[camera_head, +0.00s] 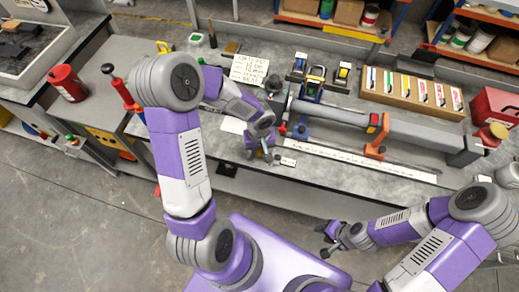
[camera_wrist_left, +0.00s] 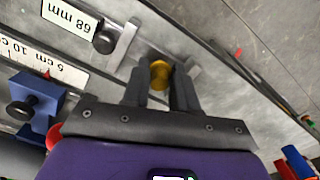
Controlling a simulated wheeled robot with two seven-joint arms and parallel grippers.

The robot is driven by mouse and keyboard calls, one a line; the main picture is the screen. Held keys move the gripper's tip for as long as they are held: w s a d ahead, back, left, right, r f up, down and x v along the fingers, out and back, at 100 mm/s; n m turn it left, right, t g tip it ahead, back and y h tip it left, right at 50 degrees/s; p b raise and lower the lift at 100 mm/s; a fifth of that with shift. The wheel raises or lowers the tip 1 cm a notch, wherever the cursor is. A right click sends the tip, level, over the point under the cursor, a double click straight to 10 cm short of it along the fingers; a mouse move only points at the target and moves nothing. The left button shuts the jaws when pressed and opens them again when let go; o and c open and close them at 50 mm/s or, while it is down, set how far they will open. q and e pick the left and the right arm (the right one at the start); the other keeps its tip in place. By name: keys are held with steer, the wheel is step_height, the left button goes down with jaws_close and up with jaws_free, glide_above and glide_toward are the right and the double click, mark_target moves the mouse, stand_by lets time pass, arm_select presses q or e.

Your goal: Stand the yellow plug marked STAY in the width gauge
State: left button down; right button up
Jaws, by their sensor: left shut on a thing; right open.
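The yellow plug (camera_wrist_left: 160,73) shows between the fingertips of my left gripper (camera_wrist_left: 160,88) in the left wrist view, and the gripper is shut on it. Any marking on it is unreadable. What looks like the width gauge (camera_wrist_left: 122,47) has a pale grey jaw and black knob beside the left fingertip; a grey block (camera_wrist_left: 194,68) lies by the right fingertip. I cannot tell whether the plug touches either. In the head view my left gripper (camera_head: 266,155) is low at the bench's front edge and hides the plug. My right gripper (camera_head: 330,242) is open and empty, in front of the bench.
A 68 mm label (camera_wrist_left: 68,15) and a long white scale (camera_head: 350,160) lie near the gauge. A red can (camera_head: 67,83) stands left.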

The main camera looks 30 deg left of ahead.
arm_select(q)
steer(key=c, duration=0.8)
jaws_free()
steer(key=shift+a, duration=0.1)
steer(key=shift+r, duration=0.1)
steer(key=shift+r, duration=0.3)
step_height(320, 180, up, 6)
steer(key=shift+f+p, duration=0.15)
steer(key=shift+p, duration=0.45)
steer(key=shift+w+d+r, duration=0.15)
steer(key=shift+d+r, duration=0.15)
steer(key=shift+r, duration=0.3)
